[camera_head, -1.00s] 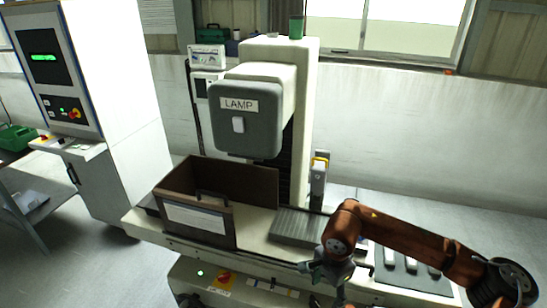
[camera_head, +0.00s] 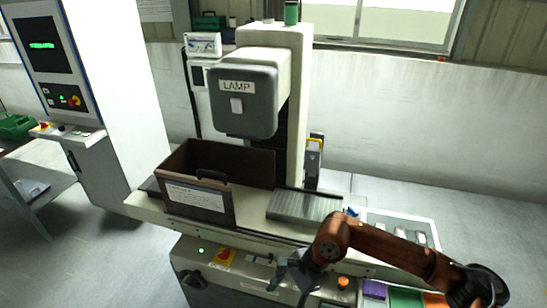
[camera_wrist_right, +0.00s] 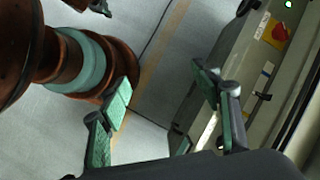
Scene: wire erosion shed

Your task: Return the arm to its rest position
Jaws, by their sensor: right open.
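My right arm (camera_head: 385,247) comes in from the right edge in the head view, its brown-orange links bent in front of the machine. My right gripper (camera_head: 284,275) hangs low in front of the machine's front panel. In the right wrist view the gripper (camera_wrist_right: 162,95) is open, its two green-padded fingers apart with nothing between them. Grey floor shows behind the gap. My left gripper is not in view.
The machine with the LAMP head (camera_head: 242,100) stands behind the arm. A brown open box (camera_head: 203,201) and a ribbed grey block (camera_head: 305,206) sit on its bed. Purple (camera_head: 374,289) and green (camera_head: 403,298) bins are at the lower right.

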